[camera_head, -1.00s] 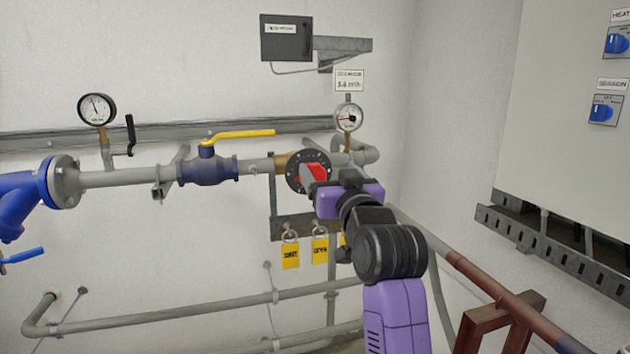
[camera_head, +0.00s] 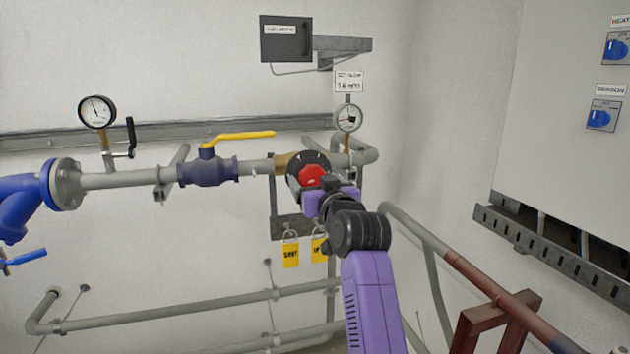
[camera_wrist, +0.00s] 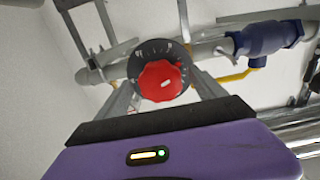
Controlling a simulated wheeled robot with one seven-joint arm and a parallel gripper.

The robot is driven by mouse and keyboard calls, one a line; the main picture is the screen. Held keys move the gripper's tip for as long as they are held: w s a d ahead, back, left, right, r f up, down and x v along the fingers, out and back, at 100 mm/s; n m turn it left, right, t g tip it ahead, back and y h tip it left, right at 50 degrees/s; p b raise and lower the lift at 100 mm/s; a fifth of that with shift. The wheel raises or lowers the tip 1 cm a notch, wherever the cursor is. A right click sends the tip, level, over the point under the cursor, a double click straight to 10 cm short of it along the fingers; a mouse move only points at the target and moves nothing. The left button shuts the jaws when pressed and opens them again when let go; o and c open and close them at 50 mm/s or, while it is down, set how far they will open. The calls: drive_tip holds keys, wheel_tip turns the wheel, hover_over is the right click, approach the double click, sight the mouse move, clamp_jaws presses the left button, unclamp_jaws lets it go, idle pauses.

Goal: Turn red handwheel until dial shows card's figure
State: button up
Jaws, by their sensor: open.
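The red handwheel (camera_head: 313,176) sits in front of a round black scale plate (camera_head: 294,163) on the pipe. It also shows in the wrist view (camera_wrist: 160,81), facing the camera, with a small white mark on it. My gripper (camera_head: 316,184) is at the handwheel. In the wrist view the gripper (camera_wrist: 162,98) is open, one finger on each side of the wheel's lower part; contact cannot be told. The dial (camera_head: 348,118) is a white-faced gauge above right; its needle is too small to read surely. The card (camera_head: 349,81) above it seems to read 3.6 m³/h, blurred.
A blue valve with a yellow lever (camera_head: 238,138) is on the pipe to the left. Another gauge (camera_head: 97,111) is at far left. Yellow tags (camera_head: 290,255) hang below the handwheel. A brown pipe and stand (camera_head: 492,318) are at lower right.

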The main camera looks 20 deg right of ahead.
drive_tip(key=c, duration=1.4)
drive_tip(key=shift+o, duration=0.2)
drive_tip(key=shift+m, duration=0.3)
drive_tip(key=m, duration=0.3)
drive_tip(key=shift+m, duration=0.3)
drive_tip(key=shift+a+m, duration=0.1)
drive_tip(key=shift+m, duration=1.8)
drive_tip(key=o, duration=1.4)
drive_tip(key=shift+c, duration=0.2)
